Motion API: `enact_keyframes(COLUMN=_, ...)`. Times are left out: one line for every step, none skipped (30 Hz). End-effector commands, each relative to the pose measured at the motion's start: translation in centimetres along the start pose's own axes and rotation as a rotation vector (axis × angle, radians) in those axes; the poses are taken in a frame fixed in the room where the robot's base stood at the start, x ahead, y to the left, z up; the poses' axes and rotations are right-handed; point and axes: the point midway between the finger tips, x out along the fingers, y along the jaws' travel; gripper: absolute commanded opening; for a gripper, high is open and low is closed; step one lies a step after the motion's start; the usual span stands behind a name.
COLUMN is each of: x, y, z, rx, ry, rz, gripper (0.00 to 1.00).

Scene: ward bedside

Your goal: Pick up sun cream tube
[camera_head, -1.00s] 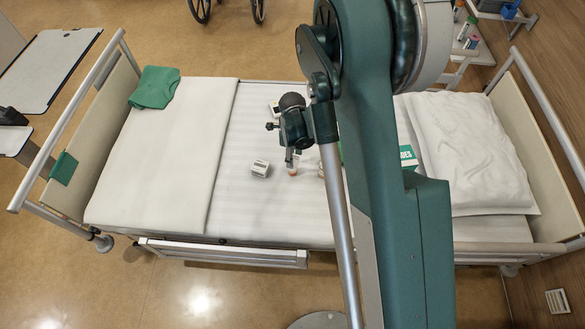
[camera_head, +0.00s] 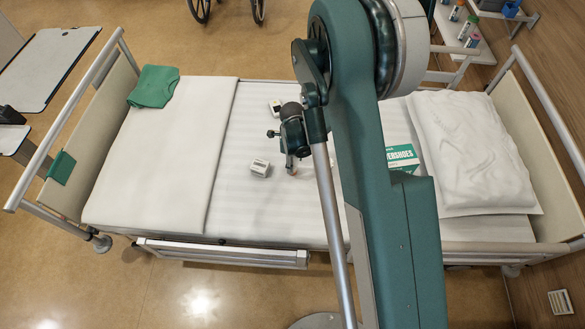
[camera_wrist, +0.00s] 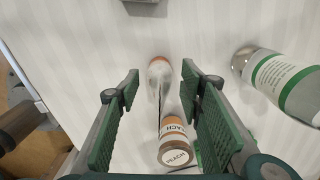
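My gripper (camera_wrist: 160,80) is open, its two green ribbed fingers apart. I cannot tell whether either is touched. In the head view my gripper (camera_head: 292,160) hangs low over the bed, with a small orange-brown item (camera_head: 292,171) just under it.
A clear bottle with a green-and-white label (camera_wrist: 285,80) lies right of the fingers. On the bed (camera_head: 280,215) are a small white box (camera_head: 260,168), a dark-and-white device (camera_head: 275,106), a green overshoes box (camera_head: 402,157) and a pillow (camera_head: 470,150). The sheet left of the gripper is mostly clear.

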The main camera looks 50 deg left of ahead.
Motion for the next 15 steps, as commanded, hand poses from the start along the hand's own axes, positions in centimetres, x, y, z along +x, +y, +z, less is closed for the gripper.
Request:
enact_keyframes(x=0.39, y=0.01, z=0.00, rx=0.000, ry=0.000, rz=0.000, gripper=0.38)
enact_keyframes(x=0.51, y=0.02, z=-0.01, rx=0.000, ry=0.000, rz=0.000, gripper=0.38)
enact_keyframes(x=0.62, y=0.03, z=-0.02, rx=0.000, ry=0.000, rz=0.000, gripper=0.38)
enact_keyframes(x=0.66, y=0.04, z=-0.02, rx=0.000, ry=0.000, rz=0.000, gripper=0.38)
enact_keyframes(x=0.68, y=0.04, z=-0.02, rx=0.000, ry=0.000, rz=0.000, gripper=0.38)
enact_keyframes(x=0.69, y=0.04, z=-0.02, rx=0.000, ry=0.000, rz=0.000, gripper=0.38)
enact_keyframes(x=0.68, y=0.05, z=-0.02, rx=0.000, ry=0.000, rz=0.000, gripper=0.38)
enact_keyframes(x=0.67, y=0.04, z=-0.02, rx=0.000, ry=0.000, rz=0.000, gripper=0.38)
enact_keyframes(x=0.66, y=0.04, z=-0.02, rx=0.000, ry=0.000, rz=0.000, gripper=0.38)
enact_keyframes(x=0.66, y=0.04, z=-0.02, rx=0.000, ry=0.000, rz=0.000, gripper=0.38)
enact_keyframes(x=0.66, y=0.04, z=-0.02, rx=0.000, ry=0.000, rz=0.000, gripper=0.38)
enact_keyframes(x=0.65, y=0.04, z=-0.02, rx=0.000, ry=0.000, rz=0.000, gripper=0.38)
enact_keyframes(x=0.65, y=0.04, z=-0.02, rx=0.000, ry=0.000, rz=0.000, gripper=0.38)
enact_keyframes(x=0.65, y=0.04, z=-0.02, rx=0.000, ry=0.000, rz=0.000, gripper=0.38)
enact_keyframes(x=0.65, y=0.04, z=-0.02, rx=0.000, ry=0.000, rz=0.000, gripper=0.38)
